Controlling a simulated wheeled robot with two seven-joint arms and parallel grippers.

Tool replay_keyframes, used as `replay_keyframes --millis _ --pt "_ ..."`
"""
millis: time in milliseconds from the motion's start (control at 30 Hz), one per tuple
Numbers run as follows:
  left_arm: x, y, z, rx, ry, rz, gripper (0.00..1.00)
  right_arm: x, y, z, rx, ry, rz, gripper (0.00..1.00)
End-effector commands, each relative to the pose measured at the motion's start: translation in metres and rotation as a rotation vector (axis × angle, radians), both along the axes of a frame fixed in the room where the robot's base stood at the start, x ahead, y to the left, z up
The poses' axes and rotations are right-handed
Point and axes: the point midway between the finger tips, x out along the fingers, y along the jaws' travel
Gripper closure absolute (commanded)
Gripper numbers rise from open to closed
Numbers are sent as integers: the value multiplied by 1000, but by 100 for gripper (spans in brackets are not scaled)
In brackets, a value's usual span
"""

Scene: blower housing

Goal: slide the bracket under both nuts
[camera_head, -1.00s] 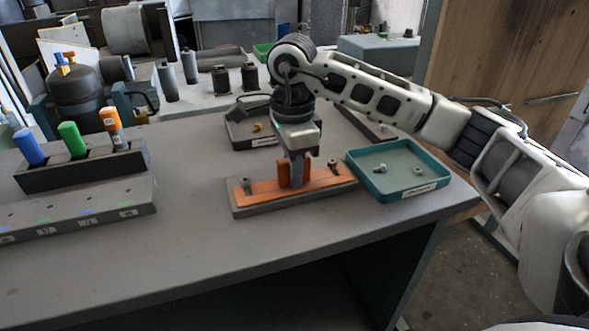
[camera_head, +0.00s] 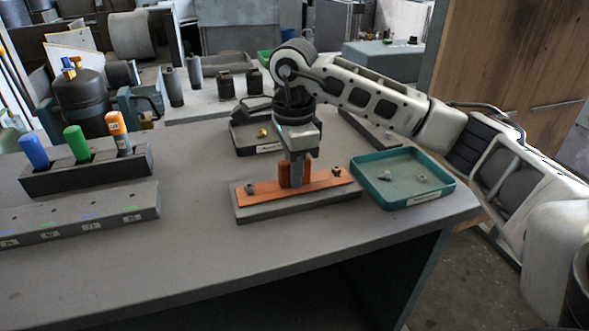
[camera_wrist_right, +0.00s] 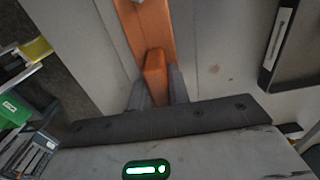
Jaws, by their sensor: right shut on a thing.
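The orange bracket (camera_head: 265,192) is a long flat strip with an upright tab in its middle. It lies along a grey base block (camera_head: 285,208) on the table. A nut (camera_head: 250,188) shows near its left end and another nut (camera_head: 336,171) near its right end. Whether the strip is fully beneath them is too small to tell. My right gripper (camera_head: 294,176) comes down from above and is shut on the tab. In the right wrist view, the gripper (camera_wrist_right: 157,88) has its two fingers on either side of the orange tab. My left gripper is not in view.
A teal tray (camera_head: 400,180) with small metal parts stands right of the base, close by. A rack (camera_head: 85,172) with blue, green and orange handles stands left. The front table area is clear.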

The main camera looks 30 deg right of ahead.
Motion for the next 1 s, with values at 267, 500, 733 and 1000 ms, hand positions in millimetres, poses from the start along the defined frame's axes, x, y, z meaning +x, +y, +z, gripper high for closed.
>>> replay_keyframes --millis 267,500,733,1000 --pt "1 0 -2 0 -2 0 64 -3 1 -6 0 11 6 100" --pt "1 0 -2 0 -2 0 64 -2 1 -6 0 9 4 57" --pt "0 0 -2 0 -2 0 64 -2 1 -5 0 7 3 35" --pt "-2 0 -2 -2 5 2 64 -1 0 -3 -1 5 2 35"
